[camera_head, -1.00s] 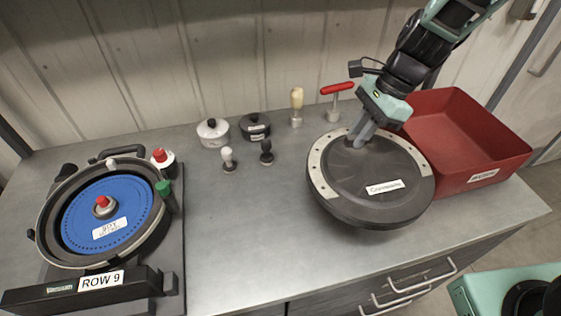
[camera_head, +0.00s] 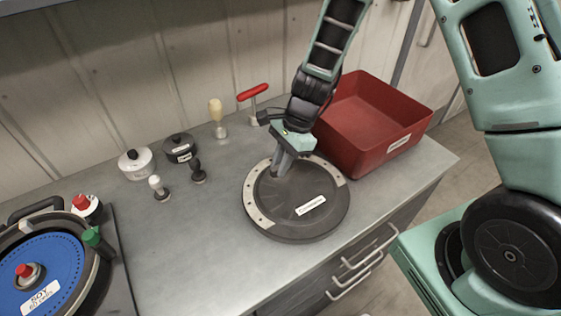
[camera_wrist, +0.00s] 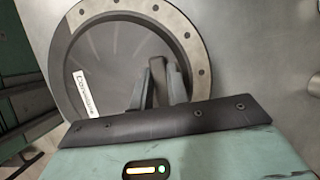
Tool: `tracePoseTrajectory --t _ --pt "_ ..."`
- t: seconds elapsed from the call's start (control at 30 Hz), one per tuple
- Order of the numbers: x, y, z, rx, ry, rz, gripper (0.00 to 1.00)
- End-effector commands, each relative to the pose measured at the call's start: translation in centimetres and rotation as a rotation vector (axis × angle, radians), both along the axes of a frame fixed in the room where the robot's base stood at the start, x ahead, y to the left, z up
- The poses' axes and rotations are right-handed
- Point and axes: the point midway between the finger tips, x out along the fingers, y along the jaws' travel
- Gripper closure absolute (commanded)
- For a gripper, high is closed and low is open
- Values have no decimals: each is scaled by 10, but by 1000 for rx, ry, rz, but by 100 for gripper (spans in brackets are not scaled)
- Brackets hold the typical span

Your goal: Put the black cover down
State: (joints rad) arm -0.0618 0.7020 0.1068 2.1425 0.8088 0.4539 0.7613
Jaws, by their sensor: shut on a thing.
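The black cover (camera_head: 316,221) is a round dark disc with a pale holed strip along part of its rim and a white label. It looks level and at or very close to the grey bench top, left of the red bin; whether it touches the bench is hard to tell. My gripper (camera_head: 280,172) is above the cover's upper left part, fingers pointing down, shut on it.
The red bin (camera_head: 395,152) stands right of the cover. A white pot (camera_head: 137,165), a dark pot (camera_head: 179,148), small knobbed tools and a red-handled tool (camera_head: 252,97) stand behind left. The seed meter with blue disc (camera_head: 50,262) is far left. Bench top (camera_head: 190,240) between is clear.

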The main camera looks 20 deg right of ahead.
Motion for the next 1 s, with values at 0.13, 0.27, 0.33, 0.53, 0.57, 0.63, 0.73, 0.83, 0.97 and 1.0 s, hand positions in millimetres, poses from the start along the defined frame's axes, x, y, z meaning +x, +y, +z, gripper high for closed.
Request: tracePoseTrajectory --t 0.13,0.27,0.33,0.53,0.57,0.63,0.73,0.83,0.97,1.0 --pt "0 0 0 0 0 1 100" --pt "0 0 -3 0 0 1 81" --pt "0 0 -2 0 0 1 62" --pt "0 0 -2 0 0 1 62" --pt "0 0 -2 0 0 1 62" --pt "0 0 0 0 0 1 62" --pt "1 -1 5 0 -3 1 62" --pt "2 -6 18 0 -5 2 62" --pt "5 -17 43 -1 -7 1 62" --pt "5 -20 51 -1 -7 1 62"
